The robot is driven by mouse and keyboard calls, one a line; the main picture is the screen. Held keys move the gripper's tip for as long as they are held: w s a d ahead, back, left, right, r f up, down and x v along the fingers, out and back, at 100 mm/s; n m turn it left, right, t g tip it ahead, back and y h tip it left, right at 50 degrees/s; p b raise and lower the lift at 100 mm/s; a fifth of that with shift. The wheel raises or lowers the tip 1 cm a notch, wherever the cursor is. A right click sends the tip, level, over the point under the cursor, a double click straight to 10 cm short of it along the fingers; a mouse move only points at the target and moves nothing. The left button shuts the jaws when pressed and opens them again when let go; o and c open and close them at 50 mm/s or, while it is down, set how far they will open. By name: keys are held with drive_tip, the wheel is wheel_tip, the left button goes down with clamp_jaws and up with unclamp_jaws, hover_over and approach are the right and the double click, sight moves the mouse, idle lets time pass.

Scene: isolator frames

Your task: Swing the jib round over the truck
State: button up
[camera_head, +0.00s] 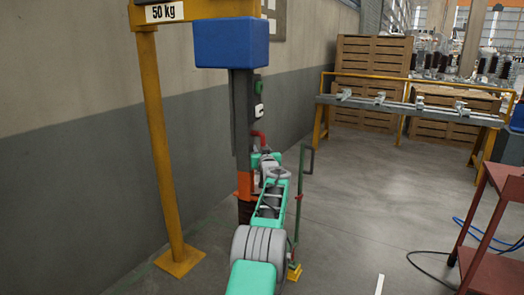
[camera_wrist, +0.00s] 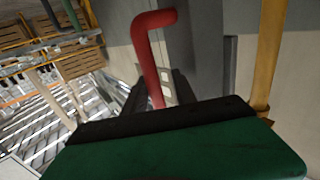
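The jib's yellow beam (camera_head: 200,10), marked 50 kg, runs along the top of the head view. A blue box (camera_head: 231,42) sits under it, on a dark upright column (camera_head: 243,120). A red bent handle (camera_head: 259,137) juts from the column low down, and it stands large in the wrist view (camera_wrist: 150,60). My gripper (camera_head: 262,155) is at this handle. In the wrist view its dark fingers appear on either side of the handle's lower part. The green edge in front hides where they meet it, so grip is unclear. I cannot identify the truck for certain.
A yellow post (camera_head: 160,140) stands left, near the wall. A thin green upright (camera_head: 301,190) stands just right of my arm. A red table or cart (camera_head: 495,230) is at the right, with cables on the floor. A yellow-framed rack (camera_head: 400,108) stands behind. The middle floor is clear.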

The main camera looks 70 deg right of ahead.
drive_tip(key=shift+o, duration=0.6)
drive_tip(key=shift+s+d, duration=0.1)
drive_tip(key=shift+s, duration=0.1)
drive_tip(key=v, duration=0.7)
drive_tip(key=shift+a+b, duration=0.4)
drive_tip(key=shift+b, duration=0.05)
drive_tip(key=shift+s, duration=0.15)
drive_tip(key=shift+c, duration=0.4)
